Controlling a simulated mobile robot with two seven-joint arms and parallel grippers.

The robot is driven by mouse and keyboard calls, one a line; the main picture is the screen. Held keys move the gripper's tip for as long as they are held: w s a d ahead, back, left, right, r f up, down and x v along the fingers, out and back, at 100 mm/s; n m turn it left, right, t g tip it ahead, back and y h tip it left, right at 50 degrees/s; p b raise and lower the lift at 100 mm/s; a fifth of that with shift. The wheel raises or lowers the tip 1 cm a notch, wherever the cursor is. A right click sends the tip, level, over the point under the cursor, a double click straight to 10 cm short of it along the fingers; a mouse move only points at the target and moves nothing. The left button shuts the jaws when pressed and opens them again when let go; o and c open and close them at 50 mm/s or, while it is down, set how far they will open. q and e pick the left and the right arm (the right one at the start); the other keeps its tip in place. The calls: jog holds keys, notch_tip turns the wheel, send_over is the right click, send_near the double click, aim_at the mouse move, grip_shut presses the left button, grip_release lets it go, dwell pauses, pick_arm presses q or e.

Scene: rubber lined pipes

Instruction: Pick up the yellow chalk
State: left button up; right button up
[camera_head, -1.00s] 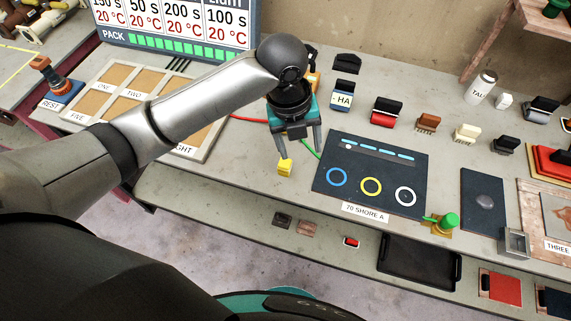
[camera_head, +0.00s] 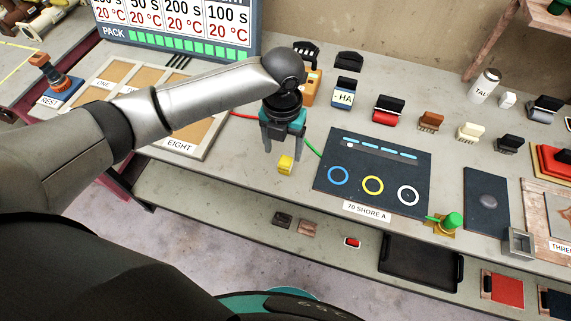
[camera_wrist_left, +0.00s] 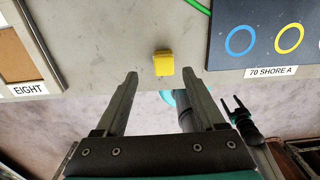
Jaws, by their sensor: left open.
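The yellow chalk (camera_head: 286,165) is a small yellow block on the grey bench near its front edge, left of the dark 70 SHORE A panel. It also shows in the left wrist view (camera_wrist_left: 164,63), just beyond the fingertips and between their lines. My left gripper (camera_head: 284,149) is open and empty, its fingers pointing down just behind the chalk in the head view. The two fingers are wide apart in the left wrist view (camera_wrist_left: 160,74). What looks like my right gripper (camera_wrist_left: 238,107) shows small and dark there, too small to judge its jaws.
The dark panel (camera_head: 330,184) with coloured rings lies right of the chalk. A green cable (camera_head: 313,147) runs close by. The sectioned board (camera_head: 197,153) is at left. Bare bench lies around the chalk. A lower shelf (camera_head: 200,207) holds a black tray (camera_head: 388,273).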

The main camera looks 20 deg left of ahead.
aim_at(285, 160)
pick_arm(q)
jog(key=f, duration=0.5)
jog(key=shift+d+f+b, duration=0.25)
jog(key=shift+f+b, duration=0.05)
jog(key=shift+b, duration=0.1)
jog(key=shift+c, duration=0.2)
jog(key=shift+r, duration=0.1)
grip_shut()
